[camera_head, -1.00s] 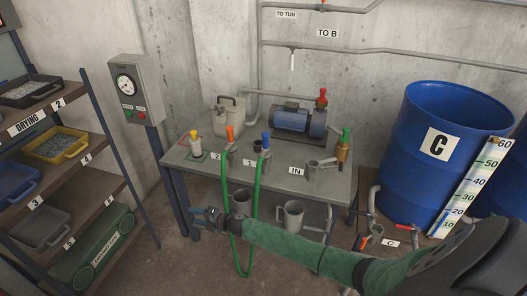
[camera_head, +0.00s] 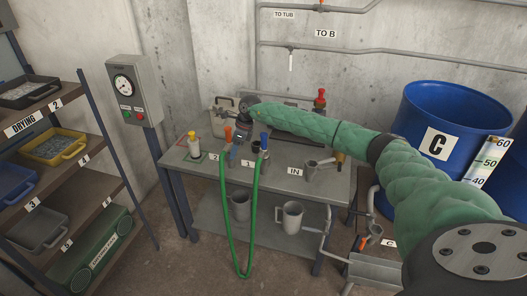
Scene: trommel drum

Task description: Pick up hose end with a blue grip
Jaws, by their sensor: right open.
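The hose end with a blue grip (camera_head: 264,141) stands upright at the table's front, beside the label 1. A green hose (camera_head: 252,210) hangs from it in a loop below the table edge and rises to the hose end with an orange grip (camera_head: 228,134), near the label 2. My right gripper (camera_head: 236,151) points down between the two grips, closer to the orange one. It is open, small and partly hidden; I cannot tell whether it touches anything. The blue grip stands apart to its right. My left gripper is out of view.
The grey table (camera_head: 325,190) also bears a yellow-topped fitting (camera_head: 192,146), a beige can and a pump, the last two largely behind my right arm. A mug (camera_head: 292,216) stands on the lower shelf. A blue drum (camera_head: 425,120) is at right, a tray rack (camera_head: 75,175) at left.

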